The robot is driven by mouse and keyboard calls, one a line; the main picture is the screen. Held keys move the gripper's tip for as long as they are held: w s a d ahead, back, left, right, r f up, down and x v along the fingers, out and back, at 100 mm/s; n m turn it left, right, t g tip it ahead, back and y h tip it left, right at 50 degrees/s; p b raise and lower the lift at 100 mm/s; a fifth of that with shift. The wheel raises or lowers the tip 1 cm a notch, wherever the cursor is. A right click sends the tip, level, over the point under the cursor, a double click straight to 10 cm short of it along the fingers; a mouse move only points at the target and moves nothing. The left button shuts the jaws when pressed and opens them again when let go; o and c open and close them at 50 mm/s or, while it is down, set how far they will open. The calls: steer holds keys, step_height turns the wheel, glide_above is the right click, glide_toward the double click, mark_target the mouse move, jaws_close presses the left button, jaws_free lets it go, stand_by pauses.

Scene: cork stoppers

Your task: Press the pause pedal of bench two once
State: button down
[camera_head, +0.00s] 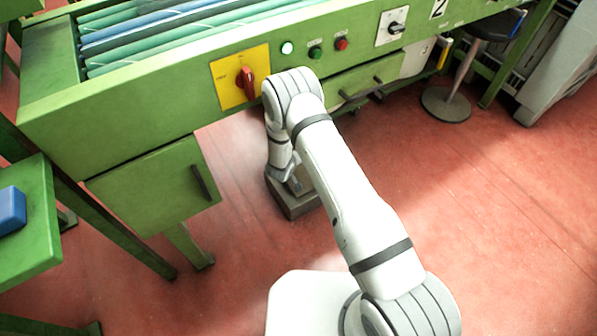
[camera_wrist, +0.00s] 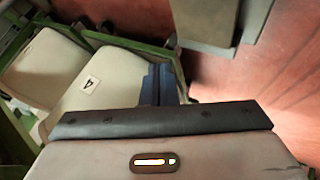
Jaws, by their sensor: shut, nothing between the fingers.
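The pedal is not clearly identifiable in the wrist view.
A stool (camera_head: 447,103) stands at right. Pale bins (camera_wrist: 90,78), one labelled 4, show in the wrist view.

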steer(key=shift+w+d+f, duration=0.1)
steer(key=shift+w+f, duration=0.05)
steer(key=b, duration=0.6)
glide_toward(298, 171)
steer(key=x, duration=0.4)
steer(key=shift+w, duration=0.45)
stand_by(1.1)
steer(key=shift+f+b, duration=0.4)
steer(key=shift+b, duration=0.05)
